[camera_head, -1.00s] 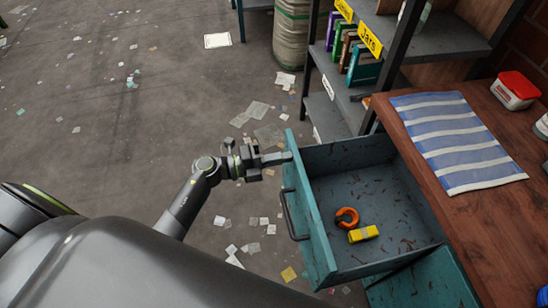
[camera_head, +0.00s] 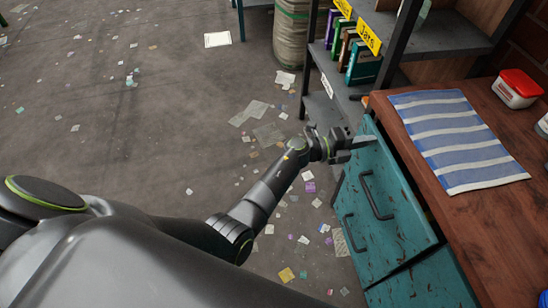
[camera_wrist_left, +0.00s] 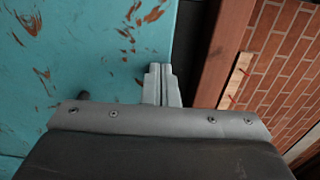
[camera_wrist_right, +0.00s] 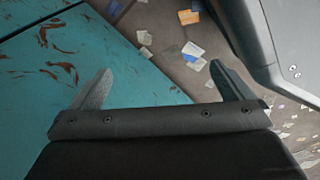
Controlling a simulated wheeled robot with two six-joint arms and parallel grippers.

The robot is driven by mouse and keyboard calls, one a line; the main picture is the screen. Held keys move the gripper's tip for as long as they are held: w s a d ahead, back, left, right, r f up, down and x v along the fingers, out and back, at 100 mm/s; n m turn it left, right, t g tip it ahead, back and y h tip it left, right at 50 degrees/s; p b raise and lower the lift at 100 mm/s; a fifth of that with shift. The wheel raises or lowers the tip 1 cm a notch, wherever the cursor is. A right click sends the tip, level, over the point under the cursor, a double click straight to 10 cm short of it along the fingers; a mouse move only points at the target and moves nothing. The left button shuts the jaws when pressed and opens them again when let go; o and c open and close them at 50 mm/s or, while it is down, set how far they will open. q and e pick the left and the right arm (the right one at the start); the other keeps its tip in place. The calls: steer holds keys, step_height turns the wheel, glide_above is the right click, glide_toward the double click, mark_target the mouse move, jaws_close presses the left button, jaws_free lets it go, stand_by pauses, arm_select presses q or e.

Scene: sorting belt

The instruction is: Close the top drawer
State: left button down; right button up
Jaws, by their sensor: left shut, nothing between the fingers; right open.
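The top drawer (camera_head: 395,190) is a scratched teal front with a dark bar handle (camera_head: 372,197), under the wooden worktop. Its inside is hidden, and a narrow dark strip shows between its upper edge and the worktop; I cannot tell if it is fully flush. My left gripper (camera_head: 364,142) is shut and empty at the far upper corner of the drawer front. In the left wrist view its fingertips (camera_wrist_left: 160,68) overlap the front's edge; contact is unclear. My right gripper (camera_wrist_right: 160,68) is open and empty near a teal surface, and out of the head view.
A lower drawer handle (camera_head: 350,232) shows below. The wooden worktop (camera_head: 475,225) holds a striped cloth (camera_head: 460,140) and a red-lidded tub (camera_head: 516,88). A shelf with books (camera_head: 363,65) stands beyond. The littered floor (camera_head: 130,130) at left is open.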

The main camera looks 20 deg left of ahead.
arm_select(q)
steer(key=x, duration=0.2)
steer(key=shift+w+d+r, duration=0.2)
arm_select(e)
steer(key=shift+w+d+r, duration=0.25)
steer(key=shift+w+r, duration=0.1)
steer(key=shift+w, duration=0.35)
arm_select(q)
steer(key=shift+r, duration=0.1)
